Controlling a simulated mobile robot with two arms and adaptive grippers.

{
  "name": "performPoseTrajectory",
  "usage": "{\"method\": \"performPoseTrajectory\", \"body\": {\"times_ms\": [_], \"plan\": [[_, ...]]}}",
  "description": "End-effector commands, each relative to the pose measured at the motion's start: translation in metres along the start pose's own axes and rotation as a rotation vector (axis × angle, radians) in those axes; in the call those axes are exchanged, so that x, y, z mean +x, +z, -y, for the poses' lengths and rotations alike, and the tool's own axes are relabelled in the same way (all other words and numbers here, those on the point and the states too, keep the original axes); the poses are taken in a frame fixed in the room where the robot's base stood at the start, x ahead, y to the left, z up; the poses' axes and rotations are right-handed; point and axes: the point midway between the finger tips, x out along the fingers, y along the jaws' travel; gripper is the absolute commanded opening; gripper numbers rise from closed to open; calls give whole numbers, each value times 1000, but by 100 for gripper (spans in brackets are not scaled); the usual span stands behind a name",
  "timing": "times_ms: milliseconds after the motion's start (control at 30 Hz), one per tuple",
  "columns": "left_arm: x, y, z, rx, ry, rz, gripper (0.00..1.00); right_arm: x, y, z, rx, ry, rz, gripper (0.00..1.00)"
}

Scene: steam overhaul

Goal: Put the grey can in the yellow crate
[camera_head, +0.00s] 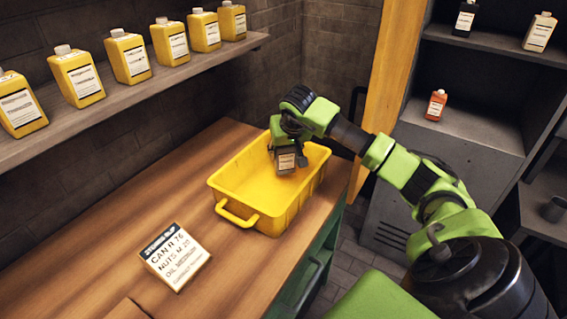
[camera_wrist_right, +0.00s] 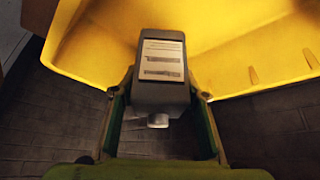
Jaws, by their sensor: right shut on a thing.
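The yellow crate (camera_head: 225,185) stands on the wooden bench in the head view, its near handle facing me. My right gripper (camera_head: 285,148) reaches in from the right and is over the inside of the crate. It is shut on the grey can (camera_head: 286,162), which has a pale label. In the right wrist view the grey can (camera_wrist_right: 160,92) sits between the two fingers of my right gripper (camera_wrist_right: 160,110), its cap toward the wrist. The yellow crate wall (camera_wrist_right: 110,45) lies behind it there. I cannot tell whether the can touches the crate floor. My left gripper is not in view.
A card with printed lines (camera_head: 174,256) lies on the bench (camera_head: 95,262), left of the crate. Several yellow cans stand on the wall shelf (camera_head: 130,97). A dark cabinet (camera_head: 470,125) at right holds a small orange can (camera_head: 436,106). A wooden post (camera_head: 378,75) rises behind my arm.

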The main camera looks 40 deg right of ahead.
Motion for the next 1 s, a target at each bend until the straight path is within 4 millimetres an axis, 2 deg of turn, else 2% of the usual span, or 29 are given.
{"method": "performPoseTrajectory", "body": {"times_ms": [300,700,733,800,1000], "plan": [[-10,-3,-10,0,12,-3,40,32,18,0,2,-1,-2,7],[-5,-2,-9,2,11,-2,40,39,21,0,0,-1,-5,7],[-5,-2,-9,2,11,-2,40,39,23,0,-1,0,-1,44],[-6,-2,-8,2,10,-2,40,38,22,0,-1,0,-1,58],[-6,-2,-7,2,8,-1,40,38,22,0,-1,0,0,58]]}}
